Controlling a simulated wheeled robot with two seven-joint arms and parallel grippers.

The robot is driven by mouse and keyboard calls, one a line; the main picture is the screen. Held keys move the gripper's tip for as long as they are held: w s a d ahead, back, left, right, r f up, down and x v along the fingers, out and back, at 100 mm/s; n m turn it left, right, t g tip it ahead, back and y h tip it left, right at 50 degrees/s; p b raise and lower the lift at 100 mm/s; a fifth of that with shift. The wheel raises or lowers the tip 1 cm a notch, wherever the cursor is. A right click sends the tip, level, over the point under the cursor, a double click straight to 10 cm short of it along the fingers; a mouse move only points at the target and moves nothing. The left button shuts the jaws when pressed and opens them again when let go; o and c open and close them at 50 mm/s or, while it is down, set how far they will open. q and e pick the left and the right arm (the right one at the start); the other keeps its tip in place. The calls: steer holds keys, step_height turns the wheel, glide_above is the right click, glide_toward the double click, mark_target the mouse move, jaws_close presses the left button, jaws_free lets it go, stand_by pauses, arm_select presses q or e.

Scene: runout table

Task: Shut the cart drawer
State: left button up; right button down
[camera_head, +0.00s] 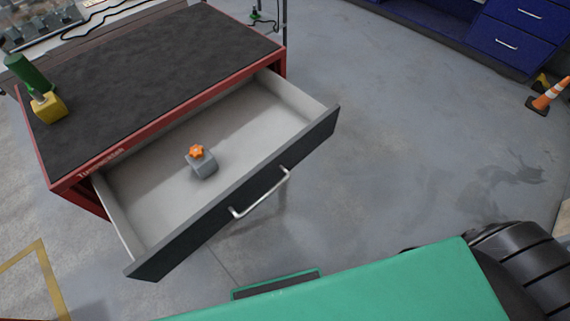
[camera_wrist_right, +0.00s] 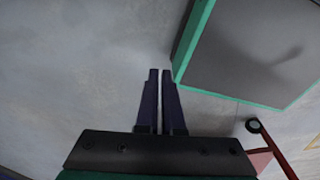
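The red cart (camera_head: 150,130) with a black top stands at the left in the head view. Its drawer (camera_head: 135,215) is pulled far out toward me, with a dark front and a silver bar handle (camera_head: 262,195). A grey block with an orange star-shaped knob (camera_head: 197,160) sits inside on the drawer floor. No gripper shows in the head view, and nothing touches the handle. My right gripper (camera_wrist_right: 160,75) shows in the right wrist view above bare floor, its fingers close together with nothing between them. My left gripper is out of view.
A yellow block (camera_head: 48,107) and a green cylinder (camera_head: 27,72) stand on the cart's left corner. Blue cabinets (camera_head: 510,40) and an orange cone (camera_head: 548,95) are at the upper right. The floor right of the drawer is clear. My green body fills the bottom.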

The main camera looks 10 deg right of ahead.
steer(key=w+d+r+m+t+b, duration=0.1)
steer(key=w+d+m+t+b, duration=0.15)
steer(key=d+m, duration=0.35)
steer(key=w+d+r+m+t+b, duration=0.45)
steer(key=w+d+r+m, duration=0.25)
steer(key=w+d+r, duration=0.55)
steer(key=w+a+r+m+t+y+b, duration=0.1)
steer(key=w+a+r, duration=0.15)
steer(key=r, duration=0.25)
steer(key=w+a+r+t, duration=0.2)
steer(key=w+r, duration=0.1)
steer(key=r, duration=0.2)
steer(key=t+y+b, duration=0.1)
steer(key=y+b, duration=0.1)
steer(key=y, duration=0.4)
glide_toward(305, 148)
steer(key=s+d, duration=0.3)
steer(key=s, duration=0.3)
steer(key=p+x, duration=0.2)
steer(key=x, duration=0.2)
steer(key=r+p+x, duration=0.1)
steer(key=p+x, duration=0.2)
steer(key=x, duration=0.1)
steer(key=r+p+x, duration=0.1)
steer(key=p+x, duration=0.2)
steer(key=x, duration=0.1)
steer(key=shift+w, duration=0.35)
steer(key=shift+w+a+f, duration=0.15)
steer(key=shift+w+a, duration=0.05)
steer(key=shift+w, duration=0.15)
